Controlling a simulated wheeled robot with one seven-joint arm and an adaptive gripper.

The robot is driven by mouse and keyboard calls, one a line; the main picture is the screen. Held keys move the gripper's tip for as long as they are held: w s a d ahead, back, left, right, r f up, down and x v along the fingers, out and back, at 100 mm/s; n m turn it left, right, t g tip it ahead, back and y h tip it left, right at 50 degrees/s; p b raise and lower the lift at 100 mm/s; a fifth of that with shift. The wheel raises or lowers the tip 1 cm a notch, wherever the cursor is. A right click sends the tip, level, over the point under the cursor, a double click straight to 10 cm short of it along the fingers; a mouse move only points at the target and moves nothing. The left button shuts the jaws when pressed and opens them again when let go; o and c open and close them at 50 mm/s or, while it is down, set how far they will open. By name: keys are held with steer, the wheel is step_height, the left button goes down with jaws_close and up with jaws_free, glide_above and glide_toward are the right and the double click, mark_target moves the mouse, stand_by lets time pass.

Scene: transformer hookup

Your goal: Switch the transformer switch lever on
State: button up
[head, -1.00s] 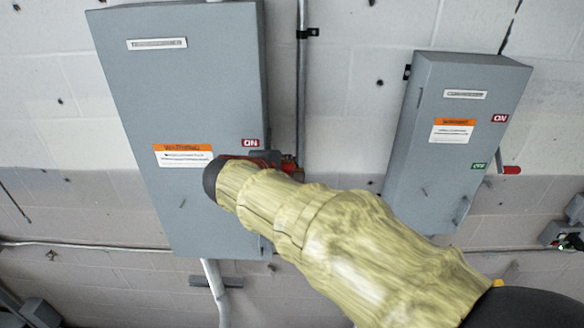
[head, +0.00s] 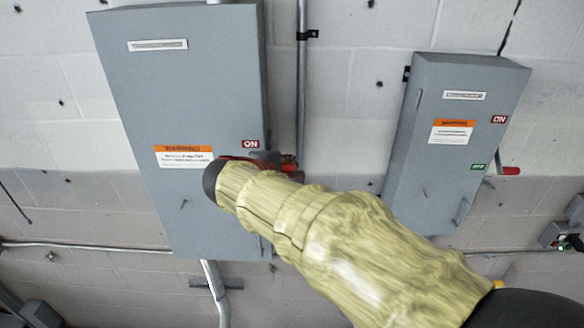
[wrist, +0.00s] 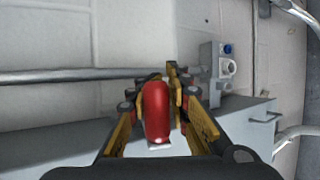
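The transformer switch box I am at is the large grey box (head: 190,90) on the left in the head view, with a red ON label and an orange warning label. My gripper (wrist: 160,92) is at its lower right side, mostly hidden behind my forearm in the head view. In the wrist view a red lever handle (wrist: 156,112) lies between the two yellow-and-black fingers, which sit close on both sides of it and look shut on it. The lever's base and any lower label are hidden by my arm in the head view.
A smaller grey box (head: 450,150) with ON and green OFF labels stands to the right; its red-handled lever (head: 508,171) sticks out at its lower right. A vertical conduit (head: 302,80) runs between the boxes. A small device (head: 562,236) is at the far right.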

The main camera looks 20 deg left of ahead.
steer(key=shift+o, duration=0.5)
steer(key=shift+s, duration=0.15)
steer(key=shift+o, duration=1.4)
steer(key=s+a+r+p, duration=0.2)
steer(key=s+r, duration=0.3)
steer(key=r, duration=0.2)
steer(key=shift+a+p, duration=0.15)
steer(key=shift+p, duration=0.15)
steer(key=shift+s, duration=0.1)
steer(key=v, duration=1.2)
steer(key=shift+a, duration=0.1)
